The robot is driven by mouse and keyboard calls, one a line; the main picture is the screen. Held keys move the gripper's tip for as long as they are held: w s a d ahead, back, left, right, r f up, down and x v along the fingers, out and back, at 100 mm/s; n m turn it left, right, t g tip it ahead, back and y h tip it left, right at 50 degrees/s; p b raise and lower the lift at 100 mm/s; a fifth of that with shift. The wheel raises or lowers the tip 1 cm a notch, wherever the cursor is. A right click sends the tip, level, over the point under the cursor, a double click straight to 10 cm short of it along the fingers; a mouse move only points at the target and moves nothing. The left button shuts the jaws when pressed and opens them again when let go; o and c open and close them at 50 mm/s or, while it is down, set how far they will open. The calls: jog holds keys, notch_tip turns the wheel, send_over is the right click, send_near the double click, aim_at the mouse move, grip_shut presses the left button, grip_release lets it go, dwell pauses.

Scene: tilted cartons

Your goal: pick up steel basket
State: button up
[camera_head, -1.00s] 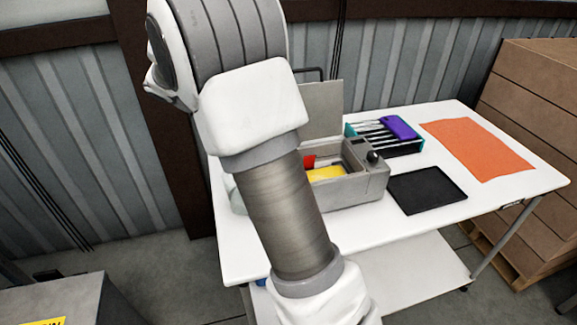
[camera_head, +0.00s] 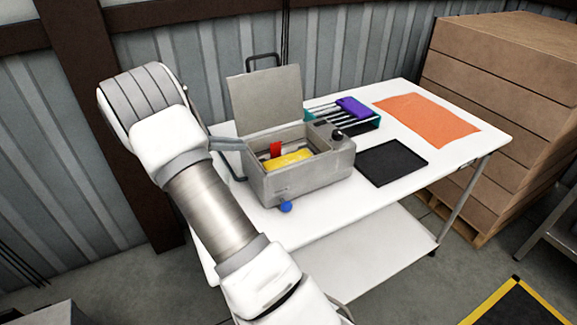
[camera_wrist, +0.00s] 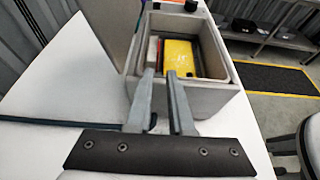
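A grey box with a raised lid (camera_head: 266,102) stands on the white table, and its open top shows in the head view. Inside it lie a yellow block (camera_head: 288,159) and a red piece (camera_head: 276,149). I cannot clearly make out a steel basket; any basket walls in the box are hard to tell from its grey interior. In the wrist view the yellow block (camera_wrist: 178,58) lies beyond my gripper (camera_wrist: 161,73). The two grey fingers are apart with a narrow gap and nothing visible between them. They reach over the box's side rim from the left in the head view.
A teal rack with a purple item (camera_head: 352,106), a black tray (camera_head: 391,162) and an orange mat (camera_head: 428,119) lie to the right of the box. Stacked cartons (camera_head: 495,110) stand right of the table.

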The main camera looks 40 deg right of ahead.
aim_at(267, 145)
jog(key=x, duration=1)
jog(key=shift+w+d+f, duration=0.1)
jog(key=shift+w+d, duration=0.05)
jog(key=shift+d, duration=0.15)
jog(key=shift+c, duration=0.3)
grip_shut()
dwell(0.8)
